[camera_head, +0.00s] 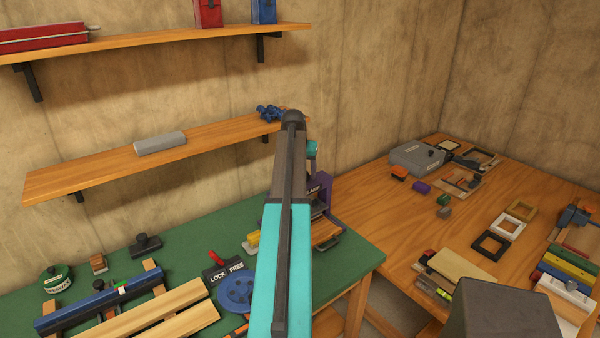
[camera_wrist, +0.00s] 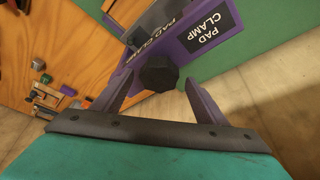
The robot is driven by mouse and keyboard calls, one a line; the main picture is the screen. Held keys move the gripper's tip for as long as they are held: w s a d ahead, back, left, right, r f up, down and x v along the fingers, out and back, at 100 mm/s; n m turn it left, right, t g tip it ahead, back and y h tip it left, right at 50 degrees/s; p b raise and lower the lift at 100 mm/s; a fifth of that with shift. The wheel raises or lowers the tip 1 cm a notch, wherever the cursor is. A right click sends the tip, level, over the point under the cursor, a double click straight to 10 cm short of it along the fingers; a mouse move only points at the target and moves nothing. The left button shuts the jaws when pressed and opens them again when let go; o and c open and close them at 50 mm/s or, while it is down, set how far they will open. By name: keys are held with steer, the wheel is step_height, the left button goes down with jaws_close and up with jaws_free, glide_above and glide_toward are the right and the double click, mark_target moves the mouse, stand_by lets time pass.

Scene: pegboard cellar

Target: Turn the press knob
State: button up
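A black faceted knob (camera_wrist: 158,73) shows in the wrist view at the edge of a purple press (camera_wrist: 207,38) with "PAD CLAMP" labels. My gripper (camera_wrist: 160,86) has two purple fingers standing wide apart, one to each side of the knob in the picture. Gaps show between the knob and both fingers, and nothing is held. How far the fingertips reach along the knob I cannot tell. In the head view part of the purple press (camera_head: 322,188) shows on the green bench behind my arm, which hides the knob and the fingers.
The green bench (camera_head: 350,262) holds a lock/free lever plate (camera_head: 223,271), a blue disc (camera_head: 235,292) and a blue rail (camera_head: 100,302). A wooden shelf (camera_head: 100,172) runs along the wall behind. A wooden table (camera_head: 370,210) with frames and tools stands to the right.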

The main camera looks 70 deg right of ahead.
steer(key=shift+s+a, duration=0.1)
steer(key=shift+b+v, duration=0.4)
steer(key=shift+v, duration=0.5)
steer(key=b+v, duration=0.3)
steer(key=v, duration=0.9)
